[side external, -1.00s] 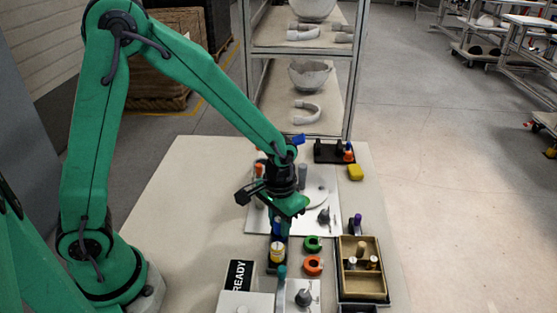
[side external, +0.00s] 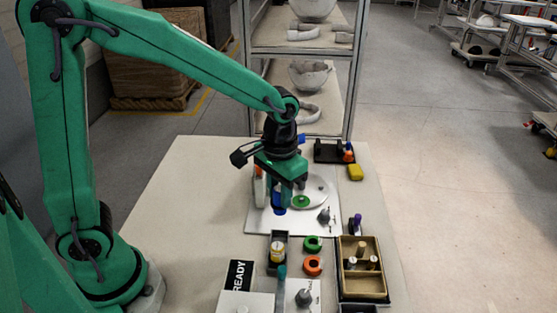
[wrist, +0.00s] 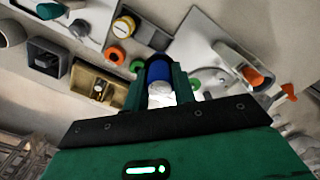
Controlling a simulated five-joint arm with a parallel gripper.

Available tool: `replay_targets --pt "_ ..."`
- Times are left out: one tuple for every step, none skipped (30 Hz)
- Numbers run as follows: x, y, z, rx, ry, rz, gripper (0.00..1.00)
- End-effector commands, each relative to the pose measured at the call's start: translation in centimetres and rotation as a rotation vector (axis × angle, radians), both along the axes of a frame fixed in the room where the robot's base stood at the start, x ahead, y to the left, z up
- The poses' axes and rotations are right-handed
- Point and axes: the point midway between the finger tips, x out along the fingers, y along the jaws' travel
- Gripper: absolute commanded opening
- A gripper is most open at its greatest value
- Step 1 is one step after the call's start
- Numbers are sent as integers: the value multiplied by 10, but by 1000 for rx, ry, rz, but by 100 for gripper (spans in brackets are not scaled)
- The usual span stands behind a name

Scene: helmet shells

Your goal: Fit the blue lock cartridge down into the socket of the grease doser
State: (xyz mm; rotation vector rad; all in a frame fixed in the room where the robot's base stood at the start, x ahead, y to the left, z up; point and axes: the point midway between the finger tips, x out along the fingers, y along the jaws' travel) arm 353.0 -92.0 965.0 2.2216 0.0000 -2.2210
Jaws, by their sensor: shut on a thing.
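My gripper (side external: 287,194) is shut on the blue lock cartridge (side external: 279,208), which hangs roughly upright with its lower end showing below the fingers. In the wrist view the blue cartridge (wrist: 159,71) sits between both fingers, its pale end (wrist: 160,88) facing the camera. The grease doser seems to be the pale plate (side external: 262,225) with a round disc (side external: 318,188). The cartridge is over the plate; the gap below is unclear. I cannot make out the socket.
A dark rack (side external: 277,266) holds a yellow cartridge (side external: 278,251). Loose green (side external: 313,244) and orange (side external: 313,266) rings lie beside it. A wooden tray (side external: 364,287) stands front right. A grey knob (side external: 324,215) rises from the plate. A black holder (side external: 331,152) and yellow block (side external: 355,172) are behind.

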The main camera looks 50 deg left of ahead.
Motion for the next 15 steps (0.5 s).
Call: replay_targets --pt "0 0 0 0 0 0 3" --pt "0 0 0 0 0 0 3" --pt "0 0 0 0 0 0 3" --pt "0 0 0 0 0 0 3" --pt "0 0 0 0 0 0 3" --pt "0 0 0 0 0 0 3" --pt "0 0 0 0 0 0 3" --pt "0 0 0 0 0 0 3" --pt "0 0 0 0 0 0 3" --pt "0 0 0 0 0 0 3" --pt "0 0 0 0 0 1 3" --pt "1 1 0 0 0 3 3" --pt "1 1 1 0 0 7 3" --pt "2 2 2 0 -1 12 3" --pt "4 3 4 0 -1 22 3"
